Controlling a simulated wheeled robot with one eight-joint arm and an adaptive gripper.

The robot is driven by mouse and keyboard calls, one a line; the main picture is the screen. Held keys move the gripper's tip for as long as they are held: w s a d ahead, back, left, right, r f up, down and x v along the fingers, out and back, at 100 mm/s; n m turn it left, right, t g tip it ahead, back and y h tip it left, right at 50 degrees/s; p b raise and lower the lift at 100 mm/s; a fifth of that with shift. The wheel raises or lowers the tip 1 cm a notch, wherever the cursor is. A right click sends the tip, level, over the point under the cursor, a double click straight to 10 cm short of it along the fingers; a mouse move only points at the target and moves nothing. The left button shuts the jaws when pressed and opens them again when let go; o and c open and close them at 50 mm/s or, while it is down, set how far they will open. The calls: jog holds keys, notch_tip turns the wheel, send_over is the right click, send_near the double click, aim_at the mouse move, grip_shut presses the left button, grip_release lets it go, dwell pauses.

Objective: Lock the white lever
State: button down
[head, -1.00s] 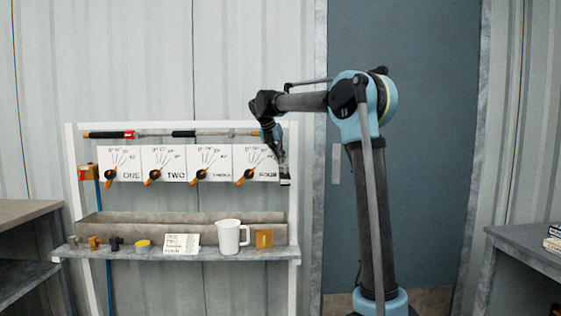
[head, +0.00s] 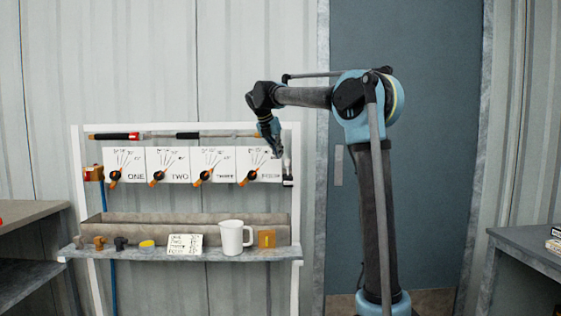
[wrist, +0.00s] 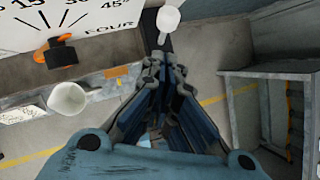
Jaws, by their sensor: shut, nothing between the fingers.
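The white lever (wrist: 168,18) shows at the top of the wrist view as a rounded white end on a thin stem. In the head view it is a small pale upright piece (head: 288,166) at the right of the panel marked FOUR, with a dark part at its foot. My gripper (wrist: 166,72) is shut and empty, its fingertips pointing toward the lever, with a visible gap in the wrist view. In the head view my gripper (head: 277,150) hangs in front of the FOUR panel's right edge, just left of the lever.
Several white dial panels (head: 167,164) with orange-black knobs fill the rack. A white mug (head: 232,238), a note card (head: 185,244) and small fittings stand on the shelf (head: 150,257) below. A grey table (head: 528,245) is at the right, with open floor between.

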jog(key=v, duration=0.7)
jog(key=shift+a+r, duration=0.35)
jog(key=s+d+f+m+g+y, duration=0.1)
jog(key=s+d+f+m, duration=0.7)
jog(key=s+d, duration=0.25)
jog(key=s+d+f+m+g, duration=0.1)
jog(key=s+d+f+m, duration=0.75)
jog(key=d, duration=0.25)
jog(key=s+d+f+m+y, duration=0.1)
jog(key=s+d+f+m, duration=0.2)
jog(key=s+f+m, duration=0.4)
jog(key=s+d+f+m+y, duration=0.1)
jog(key=s+d+f+m, duration=0.2)
jog(key=s+f+m, duration=0.5)
jog(key=s+f, duration=0.8)
jog(key=f, duration=0.5)
jog(key=shift+s+d+f, duration=0.35)
jog(key=shift+s+d, duration=0.05)
